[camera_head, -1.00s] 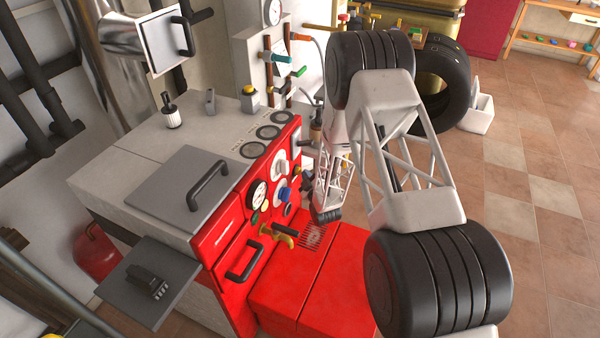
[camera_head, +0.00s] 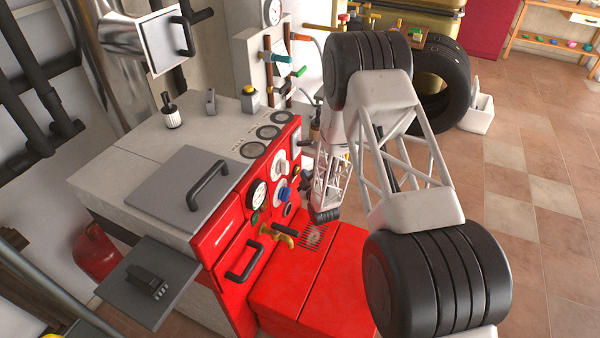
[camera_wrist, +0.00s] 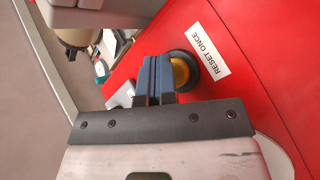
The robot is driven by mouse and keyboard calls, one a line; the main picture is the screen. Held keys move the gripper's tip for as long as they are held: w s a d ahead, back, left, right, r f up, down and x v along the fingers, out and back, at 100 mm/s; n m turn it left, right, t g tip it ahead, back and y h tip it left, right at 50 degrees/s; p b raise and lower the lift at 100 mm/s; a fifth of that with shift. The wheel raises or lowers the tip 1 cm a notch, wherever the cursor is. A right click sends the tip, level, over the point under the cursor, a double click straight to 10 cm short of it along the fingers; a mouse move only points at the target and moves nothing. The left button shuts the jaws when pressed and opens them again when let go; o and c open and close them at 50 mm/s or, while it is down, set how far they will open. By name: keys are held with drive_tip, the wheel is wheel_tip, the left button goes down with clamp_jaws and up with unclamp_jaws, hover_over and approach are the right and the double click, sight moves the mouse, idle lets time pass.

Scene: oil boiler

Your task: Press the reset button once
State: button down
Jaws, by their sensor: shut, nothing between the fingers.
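The reset button is a yellow-orange cap in a black ring (camera_wrist: 182,72) on a red panel in the wrist view. A white label reading "RESET ONCE" (camera_wrist: 209,62) is just right of it. My gripper (camera_wrist: 156,60) is shut and empty, its two blue-grey fingers side by side. The fingers overlap the left part of the button in this view. I cannot tell whether they touch it. In the head view my wrist is beside the red front of the boiler, and the fingertips and the labelled button are not clear there.
The red front panel carries a round gauge (camera_head: 256,193), a blue knob (camera_head: 283,194) and a brass tap (camera_head: 284,233). A red box (camera_head: 320,285) juts out below. A grey lid with a black handle (camera_head: 180,190) lies on top. Open tiled floor is on the right.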

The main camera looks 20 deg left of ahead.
drive_tip(key=shift+d, duration=0.9)
drive_tip(key=shift+d, duration=0.15)
drive_tip(key=d, duration=0.4)
drive_tip(key=shift+d, duration=0.4)
drive_tip(key=shift+r, duration=0.1)
idle(0.9)
